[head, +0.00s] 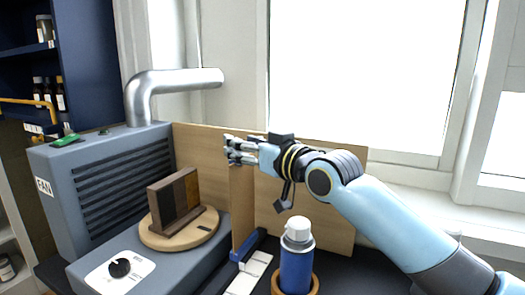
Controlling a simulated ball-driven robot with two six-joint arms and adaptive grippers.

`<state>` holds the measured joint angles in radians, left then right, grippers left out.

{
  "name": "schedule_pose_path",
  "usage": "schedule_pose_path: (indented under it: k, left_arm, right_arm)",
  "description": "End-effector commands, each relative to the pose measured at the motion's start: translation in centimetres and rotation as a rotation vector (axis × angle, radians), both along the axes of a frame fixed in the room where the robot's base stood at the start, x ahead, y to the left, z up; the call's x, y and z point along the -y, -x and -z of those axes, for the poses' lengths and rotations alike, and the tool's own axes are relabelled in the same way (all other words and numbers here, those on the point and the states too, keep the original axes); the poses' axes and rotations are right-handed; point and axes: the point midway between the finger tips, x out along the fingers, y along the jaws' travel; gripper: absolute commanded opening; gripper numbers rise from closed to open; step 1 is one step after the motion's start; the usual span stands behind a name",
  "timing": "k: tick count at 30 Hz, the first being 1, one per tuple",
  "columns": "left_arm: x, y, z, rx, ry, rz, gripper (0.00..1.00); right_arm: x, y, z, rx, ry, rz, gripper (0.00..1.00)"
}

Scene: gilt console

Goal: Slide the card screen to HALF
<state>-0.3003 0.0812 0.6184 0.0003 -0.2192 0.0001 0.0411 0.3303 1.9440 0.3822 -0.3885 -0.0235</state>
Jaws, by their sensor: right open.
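The card screen (242,208) is a tan upright panel standing on a blue foot (247,245), in the middle of the head view. The foot sits at the far part of a pale strip (249,273) that runs toward the front; any HALF mark on it is too small to read. My right gripper (231,150) is open at the screen's top edge, its fingers pointing left. I cannot tell whether the fingers touch the screen. The gripper and wrist hide part of the screen's top. My left gripper is not in view.
A blue spray can (296,268) with a white cap stands close right of the strip. A grey fan box (105,170) with a knob (120,268) and a round wooden plate (162,236) bearing brown slabs (174,200) stand left. A tan board (330,180) stands behind.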

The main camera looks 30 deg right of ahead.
Motion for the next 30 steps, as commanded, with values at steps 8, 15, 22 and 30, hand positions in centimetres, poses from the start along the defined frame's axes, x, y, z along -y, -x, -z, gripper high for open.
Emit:
schedule_pose_path:
  k: [8, 15, 22, 30]
  left_arm:
    - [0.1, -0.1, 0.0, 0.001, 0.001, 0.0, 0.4]
    - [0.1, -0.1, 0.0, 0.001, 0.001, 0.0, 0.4]
    - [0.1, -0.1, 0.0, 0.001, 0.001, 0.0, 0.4]
    - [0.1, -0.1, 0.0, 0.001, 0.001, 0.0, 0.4]
  right_arm:
    - [0.9, 6.4, 0.2, -0.006, 0.01, -0.001, 0.47]
    - [1.4, 9.4, 0.2, -0.004, 0.008, 0.002, 0.47]
    - [1.4, 10.3, 0.0, -0.001, 0.002, 0.0, 0.47]
    - [1.4, 10.3, 0.0, -0.001, 0.0, 0.0, 0.47]
